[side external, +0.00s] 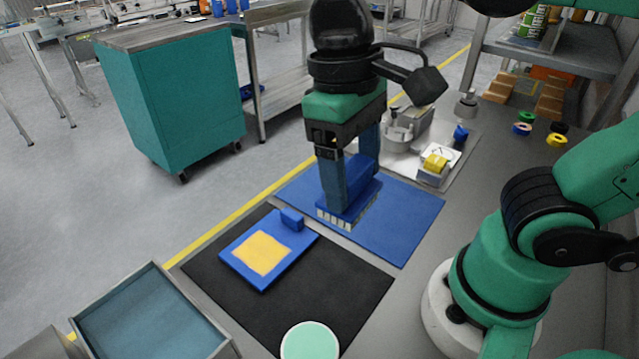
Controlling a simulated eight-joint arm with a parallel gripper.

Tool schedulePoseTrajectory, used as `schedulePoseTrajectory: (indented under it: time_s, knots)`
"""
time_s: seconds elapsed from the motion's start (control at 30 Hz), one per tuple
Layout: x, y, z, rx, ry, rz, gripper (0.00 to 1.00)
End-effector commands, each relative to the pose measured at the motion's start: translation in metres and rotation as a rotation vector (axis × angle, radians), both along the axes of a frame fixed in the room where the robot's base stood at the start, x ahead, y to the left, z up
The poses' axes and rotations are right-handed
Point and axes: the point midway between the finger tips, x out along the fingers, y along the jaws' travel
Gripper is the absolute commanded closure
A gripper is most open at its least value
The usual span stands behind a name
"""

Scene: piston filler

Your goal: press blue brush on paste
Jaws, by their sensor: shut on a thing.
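My gripper (347,178) points down over the blue mat, shut on the blue brush (350,205). The brush has a blue block body and a row of pale bristles along its lower edge. I cannot tell whether the bristles touch the mat or hang just above it. The paste (262,253) is a yellow-orange square on a blue board (234,258) with a small blue upright block at its far right corner. The board lies on the black mat, to the lower left of the brush and apart from it.
The blue mat (408,222) lies beside the black mat (335,285). A grey tray (150,320) stands at lower left, and a pale green round thing (310,342) at the front. A metal machine (408,125) and a white-yellow item (436,165) stand behind. Coloured tape rolls (557,140) lie at right.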

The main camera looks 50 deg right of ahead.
Motion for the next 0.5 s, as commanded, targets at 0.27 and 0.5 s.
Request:
schedulePoseTrajectory:
  time_s: [0.27, 0.5]
  knots:
    - [-0.008, 0.073, -0.053, 0.001, 0.000, 0.010, 0.74]
    - [-0.021, 0.095, -0.074, 0.000, 0.004, 0.001, 0.74]
